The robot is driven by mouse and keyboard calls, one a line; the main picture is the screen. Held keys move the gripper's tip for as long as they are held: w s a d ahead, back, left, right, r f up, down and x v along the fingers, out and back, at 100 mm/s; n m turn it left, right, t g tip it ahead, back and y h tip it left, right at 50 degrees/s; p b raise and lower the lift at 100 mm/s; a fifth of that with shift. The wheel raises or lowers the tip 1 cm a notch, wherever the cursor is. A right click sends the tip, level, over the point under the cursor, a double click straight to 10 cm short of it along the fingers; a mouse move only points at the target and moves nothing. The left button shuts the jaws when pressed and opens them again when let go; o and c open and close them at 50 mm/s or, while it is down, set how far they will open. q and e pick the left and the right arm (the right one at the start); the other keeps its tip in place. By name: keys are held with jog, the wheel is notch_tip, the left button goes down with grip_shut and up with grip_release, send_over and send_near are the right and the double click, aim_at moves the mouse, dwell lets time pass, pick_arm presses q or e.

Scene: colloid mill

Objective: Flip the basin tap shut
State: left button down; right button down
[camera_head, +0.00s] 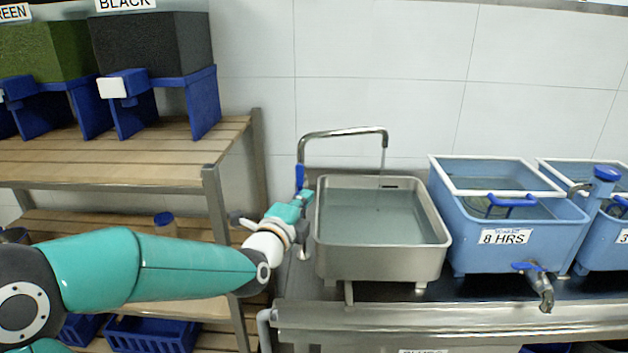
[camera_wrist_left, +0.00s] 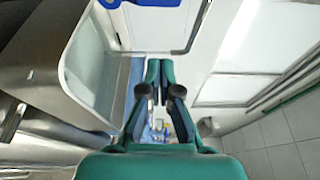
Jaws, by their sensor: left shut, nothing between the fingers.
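The steel basin (camera_head: 330,262) stands on the counter and holds water; a steel wall that looks like its side fills the left of the left wrist view (camera_wrist_left: 38,50). A chrome tap (camera_head: 345,132) arches over its back left corner. Its blue lever (camera_head: 300,176) stands upright at the base of the pipe. My left gripper (camera_head: 303,197) is just below and in front of the lever, beside the basin's left wall. Its fingers (camera_wrist_left: 159,72) are shut and empty in the left wrist view. I cannot tell whether they touch the lever. My right gripper is out of view.
A blue tub labelled 8 HRS (camera_head: 470,220) with its own tap (camera_head: 541,285) stands right of the basin. A wooden shelf rack (camera_head: 150,160) with green and black blocks is at left, close to my left arm. White tiled wall lies behind.

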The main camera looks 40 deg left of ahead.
aim_at(300, 175)
pick_arm(q)
jog(key=shift+w+d, duration=0.25)
jog(key=p+x, duration=0.3)
jog(key=x, duration=0.7)
jog(key=s+a, duration=0.1)
jog(key=s+a+p, duration=0.1)
jog(key=a, duration=0.1)
jog(key=shift+s+a, duration=0.1)
jog(key=shift+a, duration=0.05)
